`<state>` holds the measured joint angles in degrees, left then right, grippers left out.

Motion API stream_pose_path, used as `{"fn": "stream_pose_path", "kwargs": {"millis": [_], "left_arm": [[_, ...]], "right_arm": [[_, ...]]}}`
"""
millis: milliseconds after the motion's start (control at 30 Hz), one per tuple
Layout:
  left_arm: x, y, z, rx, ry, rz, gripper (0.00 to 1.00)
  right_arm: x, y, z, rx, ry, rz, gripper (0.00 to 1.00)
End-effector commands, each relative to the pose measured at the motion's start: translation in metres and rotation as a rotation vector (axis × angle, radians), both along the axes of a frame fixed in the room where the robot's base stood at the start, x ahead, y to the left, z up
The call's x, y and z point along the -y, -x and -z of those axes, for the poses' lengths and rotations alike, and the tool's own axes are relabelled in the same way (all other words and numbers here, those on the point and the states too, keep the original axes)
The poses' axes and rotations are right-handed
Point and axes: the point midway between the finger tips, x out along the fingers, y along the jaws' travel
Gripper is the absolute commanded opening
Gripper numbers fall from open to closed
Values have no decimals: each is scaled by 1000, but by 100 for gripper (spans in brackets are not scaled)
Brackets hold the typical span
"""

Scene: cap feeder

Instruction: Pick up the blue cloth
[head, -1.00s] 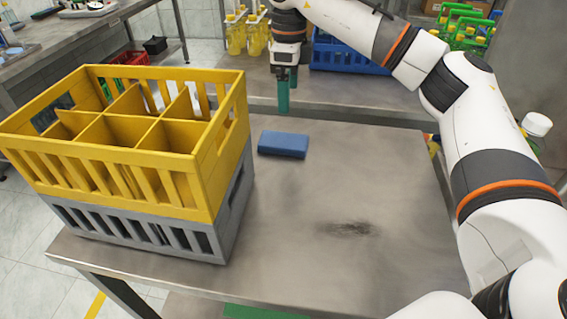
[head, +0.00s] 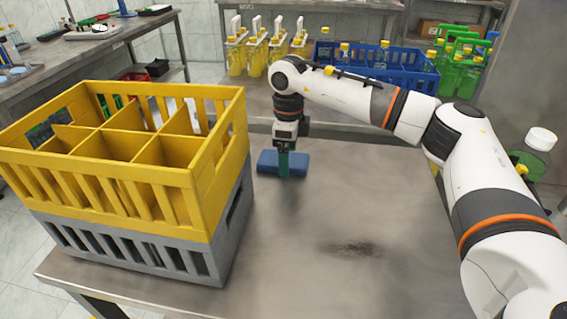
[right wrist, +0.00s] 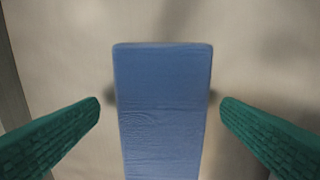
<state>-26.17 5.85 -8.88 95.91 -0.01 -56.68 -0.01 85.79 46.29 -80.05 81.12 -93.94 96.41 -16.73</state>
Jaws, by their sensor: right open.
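The blue cloth (head: 268,160) is a folded flat block lying on the metal table, just right of the crates. In the right wrist view the cloth (right wrist: 162,110) runs lengthwise between the green fingers. My right gripper (head: 284,175) points down at the cloth, and its finger hides part of it in the head view. In the right wrist view the right gripper (right wrist: 160,108) is open, with one finger on each side of the cloth and a gap on both sides. My left gripper is not in view.
A yellow divided crate (head: 140,180) stacked on a grey crate (head: 130,250) stands left of the cloth. A dark smudge (head: 352,248) marks the table (head: 330,285), whose front and right are clear. Behind are a blue crate (head: 340,58) and yellow bottles (head: 257,58).

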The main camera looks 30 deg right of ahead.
Motion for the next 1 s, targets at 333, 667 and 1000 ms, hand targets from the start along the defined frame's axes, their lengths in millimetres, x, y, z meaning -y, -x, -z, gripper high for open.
{"fn": "stream_pose_path", "kwargs": {"millis": [333,667,1000], "left_arm": [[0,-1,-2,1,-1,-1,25],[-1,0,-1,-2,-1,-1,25],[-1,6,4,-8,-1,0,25]], "right_arm": [[0,0,3,0,0,0,74],[0,0,3,1,0,0,39],[-1,-1,-28,5,-2,-1,39]]}}
